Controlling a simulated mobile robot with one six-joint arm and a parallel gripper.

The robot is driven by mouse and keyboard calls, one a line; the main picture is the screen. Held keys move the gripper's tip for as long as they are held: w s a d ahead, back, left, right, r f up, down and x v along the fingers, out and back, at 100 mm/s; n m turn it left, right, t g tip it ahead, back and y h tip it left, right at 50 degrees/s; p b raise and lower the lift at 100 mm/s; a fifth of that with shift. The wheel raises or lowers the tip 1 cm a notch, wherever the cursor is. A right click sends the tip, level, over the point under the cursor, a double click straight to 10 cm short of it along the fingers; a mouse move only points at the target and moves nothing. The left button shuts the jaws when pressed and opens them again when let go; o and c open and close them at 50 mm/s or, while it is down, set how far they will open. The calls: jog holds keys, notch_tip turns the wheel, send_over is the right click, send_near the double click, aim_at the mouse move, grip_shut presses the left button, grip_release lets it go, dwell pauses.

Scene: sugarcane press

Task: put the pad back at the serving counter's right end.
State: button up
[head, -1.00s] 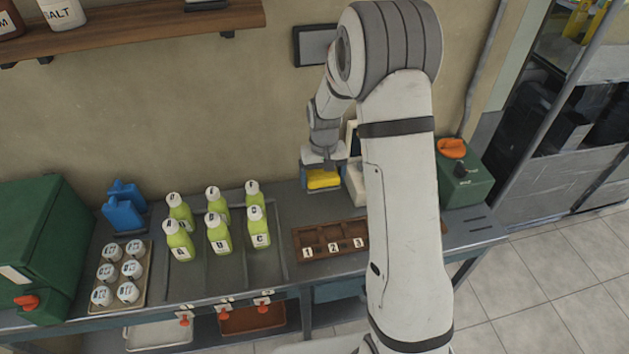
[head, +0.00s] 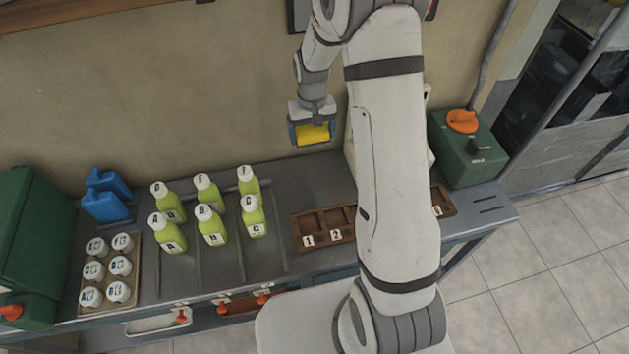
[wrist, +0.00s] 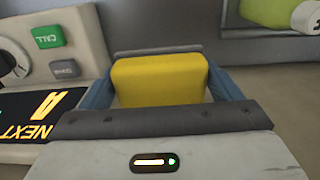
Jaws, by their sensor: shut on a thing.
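The pad (head: 314,133) is a yellow block held in my gripper (head: 312,143), in the air above the back of the counter, near the wall. In the wrist view, the pad (wrist: 160,80) sits between the two blue fingers, which press on its left and right sides. The grey metal serving counter (head: 300,180) runs along the wall. Its right end (head: 485,213), with two dark slots, is bare in front of a green box. My own arm hides part of the counter's right half.
Several green bottles (head: 211,226) stand left of a brown numbered tray (head: 297,226). A green box with an orange cap (head: 470,155) stands at the right back. A pale device with a green CALL button (wrist: 47,37) is close to my gripper's left in the wrist view.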

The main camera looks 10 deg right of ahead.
jog(key=s+f+b, duration=0.6)
jog(key=s+f, duration=0.1)
jog(key=f, duration=0.1)
send_over(318, 197)
notch_tip(318, 197, down, 5)
jog(key=shift+r+p, duration=0.15)
jog(key=shift+p, duration=0.2)
jog(key=shift+f+p, duration=0.3)
jog(key=shift+f, duration=2.1)
jog(key=shift+w+f, duration=0.1)
jog(key=shift+f, duration=0.1)
jog(key=o, duration=0.8)
jog(key=shift+r, duration=0.15)
